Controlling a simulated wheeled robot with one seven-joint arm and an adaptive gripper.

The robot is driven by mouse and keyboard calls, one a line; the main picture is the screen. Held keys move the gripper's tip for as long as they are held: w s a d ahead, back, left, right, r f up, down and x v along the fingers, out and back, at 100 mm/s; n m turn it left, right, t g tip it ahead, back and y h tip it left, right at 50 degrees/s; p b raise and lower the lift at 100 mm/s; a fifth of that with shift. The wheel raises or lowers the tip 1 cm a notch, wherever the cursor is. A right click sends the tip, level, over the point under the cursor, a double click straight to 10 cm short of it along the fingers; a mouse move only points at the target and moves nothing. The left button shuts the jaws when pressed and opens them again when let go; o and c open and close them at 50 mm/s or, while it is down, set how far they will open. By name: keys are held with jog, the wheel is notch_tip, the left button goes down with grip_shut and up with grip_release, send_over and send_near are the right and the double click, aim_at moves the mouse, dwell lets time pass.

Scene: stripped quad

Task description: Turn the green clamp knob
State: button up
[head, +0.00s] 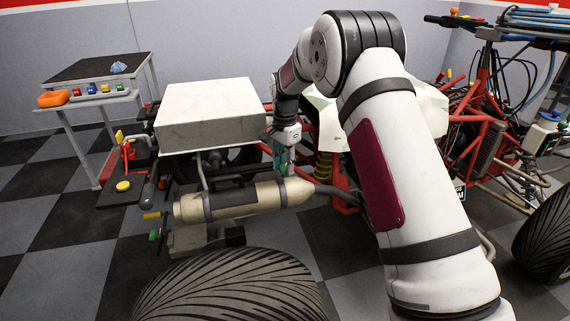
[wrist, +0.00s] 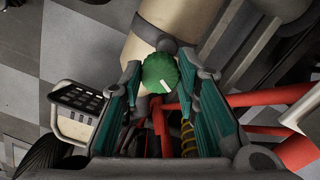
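The green clamp knob (wrist: 160,72) shows in the wrist view as a round, ridged cap with a short white mark on its lower edge. It sits against the cream exhaust canister (wrist: 172,22), beside a dark band. My gripper (wrist: 160,78) has its two teal fingers apart, one on each side of the knob. The gaps are small, and I cannot tell whether either finger touches it. In the head view my gripper (head: 286,172) points down at the right end of the canister (head: 232,201). I cannot make out the knob there.
A large tyre (head: 232,288) stands in front of the canister. A white box-shaped cover (head: 209,115) is behind it. Red frame tubes (wrist: 268,97) and a spring (wrist: 188,138) lie close to my fingers.

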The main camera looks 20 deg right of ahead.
jog(key=shift+n+p, duration=0.4)
jog(key=shift+p, duration=0.05)
jog(key=n+p, duration=0.2)
jog(key=n, duration=0.1)
jog(key=shift+r, duration=0.1)
jog(key=n+p, duration=0.2)
jog(key=n, duration=0.3)
jog(key=shift+s+n+p, duration=0.1)
jog(key=shift+n+p, duration=0.2)
jog(key=shift+p, duration=0.1)
jog(key=n+p, duration=0.1)
jog(key=n, duration=0.3)
jog(key=shift+d+n+p, duration=0.1)
jog(key=shift+n+p, duration=0.3)
jog(key=shift+n, duration=2.4)
jog(key=o, duration=1.2)
jog(key=shift+c, duration=0.2)
